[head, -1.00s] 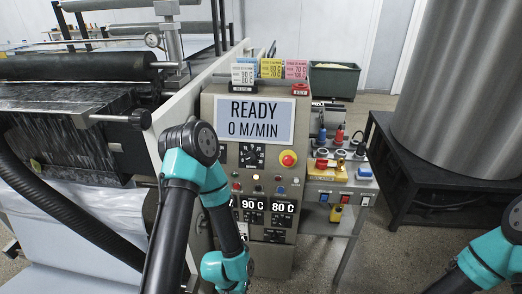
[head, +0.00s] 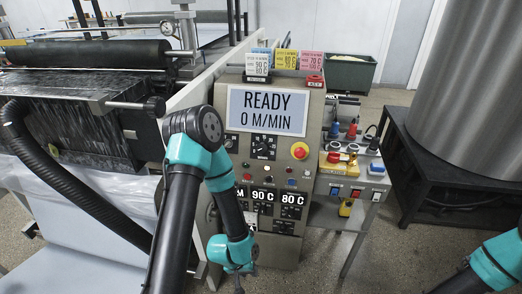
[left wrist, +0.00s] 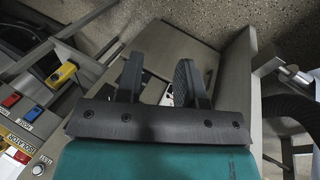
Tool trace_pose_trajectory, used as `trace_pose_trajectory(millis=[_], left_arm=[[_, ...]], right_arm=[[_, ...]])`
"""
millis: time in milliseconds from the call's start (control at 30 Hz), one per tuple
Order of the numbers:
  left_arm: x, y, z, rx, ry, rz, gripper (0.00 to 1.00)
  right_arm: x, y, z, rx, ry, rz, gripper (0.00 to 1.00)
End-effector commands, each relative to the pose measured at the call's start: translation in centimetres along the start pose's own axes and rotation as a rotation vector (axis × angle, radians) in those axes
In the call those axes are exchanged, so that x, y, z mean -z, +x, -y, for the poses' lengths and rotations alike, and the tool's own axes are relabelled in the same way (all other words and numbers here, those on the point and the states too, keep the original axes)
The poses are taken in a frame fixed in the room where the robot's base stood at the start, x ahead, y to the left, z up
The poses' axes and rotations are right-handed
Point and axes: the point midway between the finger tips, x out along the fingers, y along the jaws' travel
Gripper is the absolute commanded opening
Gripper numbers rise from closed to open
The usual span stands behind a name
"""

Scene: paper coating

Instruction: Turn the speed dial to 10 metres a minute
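The machine's grey control panel (head: 283,232) stands in the middle of the head view. Its screen (head: 267,112) reads READY and 0 M/MIN. A black dial (head: 263,147) with white marks sits under the screen; its label and setting are too small to read. My left arm crosses in front of the panel's left side and hides part of it. My left gripper (head: 240,285) hangs low before the panel, below the dial and apart from it. In the left wrist view its two fingers (left wrist: 160,80) stand apart with nothing held. My right gripper is out of view.
A red stop button (head: 300,151) is right of the dial. Lit displays (head: 263,196) read 90 C and 80 C. A side bench (head: 345,185) holds tools and switches. Rollers (head: 90,55) lie at left, a large metal drum (head: 465,90) at right. Colored cards (head: 285,60) top the panel.

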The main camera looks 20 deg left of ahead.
Motion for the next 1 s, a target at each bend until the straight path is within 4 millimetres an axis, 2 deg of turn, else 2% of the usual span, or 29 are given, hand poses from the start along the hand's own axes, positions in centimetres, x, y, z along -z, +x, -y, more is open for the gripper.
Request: trace_pose_trajectory(millis=[33,333,567,700,1000], left_arm=[[1.3,-0.6,-0.1,-0.017,-0.058,-0.048,0.39],[9.3,-5.4,-0.8,-0.235,-0.482,-0.325,0.67],[14.4,-10.6,-1.6,-0.498,-0.782,-0.457,0.67],[17.0,-14.4,-2.0,-0.692,-0.947,-0.494,0.67],[20.7,-23.3,-2.9,-1.147,-1.229,-0.426,0.67]], right_arm=[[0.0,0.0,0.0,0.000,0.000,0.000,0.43],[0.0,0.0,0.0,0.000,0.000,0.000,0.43],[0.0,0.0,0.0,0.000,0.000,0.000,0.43],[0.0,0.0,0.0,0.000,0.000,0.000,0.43],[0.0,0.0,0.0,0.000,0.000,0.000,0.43]])
